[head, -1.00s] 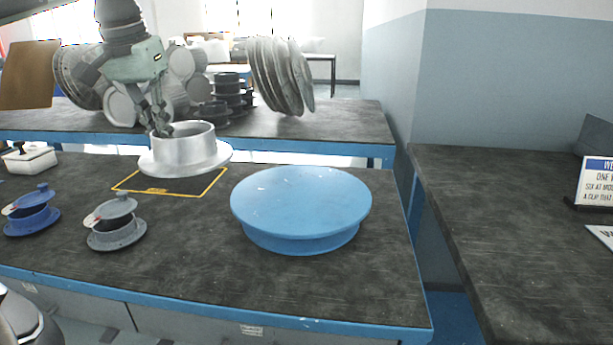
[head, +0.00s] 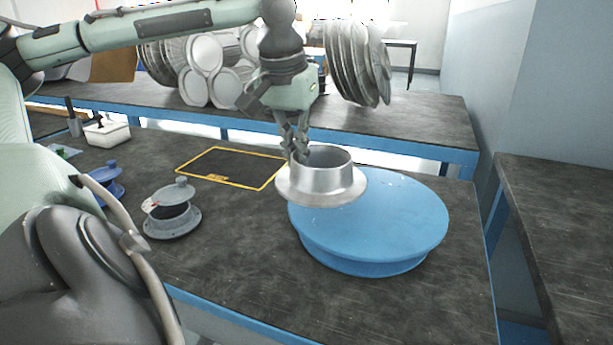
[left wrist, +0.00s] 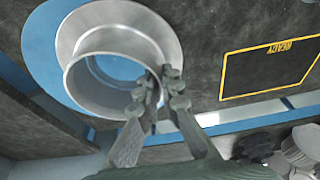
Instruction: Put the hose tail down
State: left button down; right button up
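The hose tail is a silver metal collar with a wide flange (head: 322,187), and it also shows in the left wrist view (left wrist: 110,75). My left gripper (head: 301,157) is shut on the rim of its collar, one finger inside and one outside, as the left wrist view (left wrist: 166,90) shows. The hose tail hangs flange down, roughly level, over the back left part of the round blue turntable (head: 375,225). It looks raised above the turntable; the exact gap is hard to tell. My right gripper is out of view.
A yellow-bordered dark mat (head: 232,167) lies left of the turntable. A grey flanged fitting (head: 172,215) and a blue one (head: 106,182) stand on the bench at left. A white box (head: 107,133) is further back. Discs stand on the back bench (head: 420,122).

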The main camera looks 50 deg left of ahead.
aim_at(303, 179)
pick_arm(q)
jog(key=shift+w+d+f, duration=0.25)
jog(key=shift+d+f, duration=0.1)
jog(key=shift+d, duration=0.2)
jog(key=shift+d+f, duration=0.1)
jog(key=shift+f, duration=0.25)
jog(key=x, duration=0.1)
jog(key=b+x, duration=0.1)
jog(key=x, duration=0.1)
jog(key=shift+s+d+f, duration=0.1)
jog(key=shift+s+f, duration=0.1)
jog(key=shift+s, duration=0.1)
jog(key=c, duration=1.7)
grip_release()
jog(key=shift+f, duration=0.1)
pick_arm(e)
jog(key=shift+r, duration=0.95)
